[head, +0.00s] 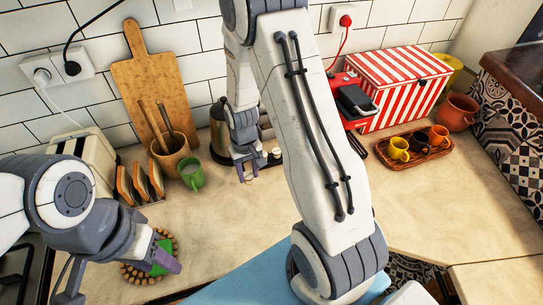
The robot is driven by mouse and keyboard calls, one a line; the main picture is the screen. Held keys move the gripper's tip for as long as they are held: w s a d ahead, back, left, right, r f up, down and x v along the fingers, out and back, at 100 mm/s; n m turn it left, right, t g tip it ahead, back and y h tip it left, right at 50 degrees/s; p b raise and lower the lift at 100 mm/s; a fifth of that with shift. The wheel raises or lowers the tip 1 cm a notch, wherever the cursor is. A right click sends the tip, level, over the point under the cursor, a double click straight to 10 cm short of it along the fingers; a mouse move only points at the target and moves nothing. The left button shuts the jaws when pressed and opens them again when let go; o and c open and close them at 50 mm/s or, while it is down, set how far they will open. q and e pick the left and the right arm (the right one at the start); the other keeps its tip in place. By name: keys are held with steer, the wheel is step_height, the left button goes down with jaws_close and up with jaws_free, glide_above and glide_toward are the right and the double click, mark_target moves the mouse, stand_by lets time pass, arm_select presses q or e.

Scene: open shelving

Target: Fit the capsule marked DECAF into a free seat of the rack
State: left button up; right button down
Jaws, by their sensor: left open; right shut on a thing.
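My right gripper (247,168) reaches down near the middle of the counter, beside the wall, in the head view. It is shut on a small capsule (249,177), mostly hidden by the fingers; no DECAF marking can be read. Just right of it, small pale round tops (276,153) sit in or on something dark, possibly the rack, partly hidden by my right arm. I cannot tell which seats are free. My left gripper (167,262) is open at the lower left, over a round beaded trivet (133,276) with a green item (163,257).
A metal pot or kettle (219,128) stands behind my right gripper. Left are a green mug (191,174), utensil holder (172,158) and toast rack (152,184). Right are a striped box (402,88) and cup tray (415,153). The central counter (225,220) is clear.

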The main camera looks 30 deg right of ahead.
steer(key=s+d+r+m+b, duration=0.15)
steer(key=d+m+b, duration=0.25)
steer(key=d, duration=0.9)
steer(key=s+d+r+m+b, duration=0.1)
steer(key=d+r+m+b, duration=0.3)
steer(key=d, duration=0.9)
steer(key=shift+m, duration=0.4)
steer(key=w+a+f+p, duration=0.1)
steer(key=w+f, duration=0.1)
steer(key=w, duration=0.1)
steer(key=w+a+f+p, duration=0.1)
steer(key=w+a+f, duration=0.1)
steer(key=w+f, duration=0.1)
steer(key=w+a+f+p, duration=0.1)
steer(key=w+a+f, duration=0.1)
steer(key=w, duration=0.1)
steer(key=shift+w+a+f+p, duration=0.2)
steer(key=shift+w+a+p, duration=0.1)
steer(key=shift+p, duration=0.1)
step_height(320, 180, down, 3)
steer(key=shift+f+p, duration=0.1)
steer(key=shift+p, duration=0.6)
steer(key=shift+f, duration=0.45)
steer(key=shift+f, duration=0.15)
steer(key=shift+c, duration=2.3)
jaws_free()
